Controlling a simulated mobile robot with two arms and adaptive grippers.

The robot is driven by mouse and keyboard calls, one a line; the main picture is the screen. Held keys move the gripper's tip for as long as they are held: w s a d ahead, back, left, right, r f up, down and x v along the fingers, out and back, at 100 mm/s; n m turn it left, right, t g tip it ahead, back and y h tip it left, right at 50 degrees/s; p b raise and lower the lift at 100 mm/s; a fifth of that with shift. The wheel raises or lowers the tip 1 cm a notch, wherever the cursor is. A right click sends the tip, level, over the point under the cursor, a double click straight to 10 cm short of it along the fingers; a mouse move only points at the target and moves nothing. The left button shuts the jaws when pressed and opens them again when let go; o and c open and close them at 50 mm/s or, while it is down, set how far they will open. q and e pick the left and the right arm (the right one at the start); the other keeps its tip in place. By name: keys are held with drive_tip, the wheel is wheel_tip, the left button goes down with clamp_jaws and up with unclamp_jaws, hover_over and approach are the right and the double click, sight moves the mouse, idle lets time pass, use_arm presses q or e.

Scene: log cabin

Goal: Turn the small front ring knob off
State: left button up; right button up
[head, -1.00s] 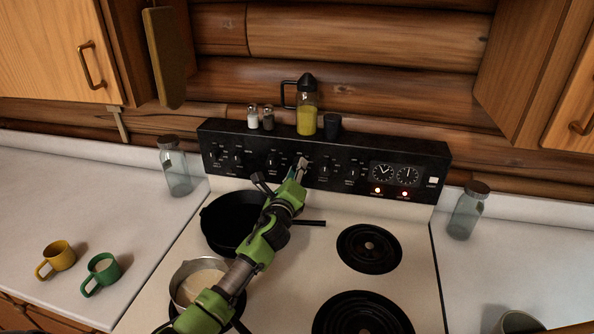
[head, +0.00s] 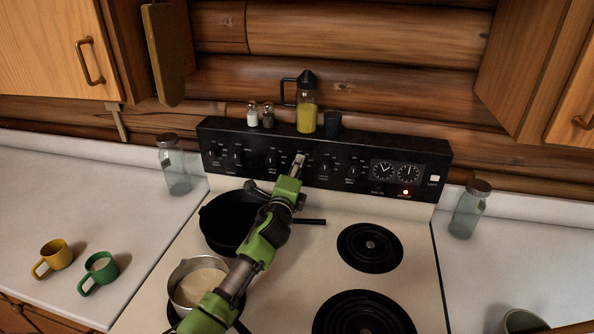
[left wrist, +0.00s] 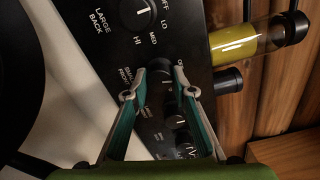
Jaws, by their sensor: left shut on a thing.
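My left gripper (head: 299,160) reaches over the stove to the black control panel (head: 225,140) and is shut on a dark knob there. In the left wrist view, the fingers (left wrist: 170,85) hold the small front ring knob (left wrist: 160,65), beside a partly covered "SMALL FRONT" label. Its pointer is hidden, so its setting cannot be read. The large back knob (left wrist: 148,12) shows beside it, with its OFF, LO, MED and HI marks. One red indicator light (head: 405,192) is lit at the panel's right. My right gripper is not in view.
A black skillet (head: 214,226) and a saucepan (head: 182,292) with pale contents stand on the left burners, under my arm. The right burners (head: 370,244) are bare. Shakers (head: 252,115), an oil bottle (head: 306,117) and a dark cup (head: 332,123) stand on the panel top.

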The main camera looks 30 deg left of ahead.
use_arm(q)
drive_tip(key=shift+n, duration=1.3)
drive_tip(key=o, duration=1.1)
drive_tip(key=v, duration=1.2)
drive_tip(key=shift+d+f, duration=0.1)
drive_tip(key=shift+f, duration=0.05)
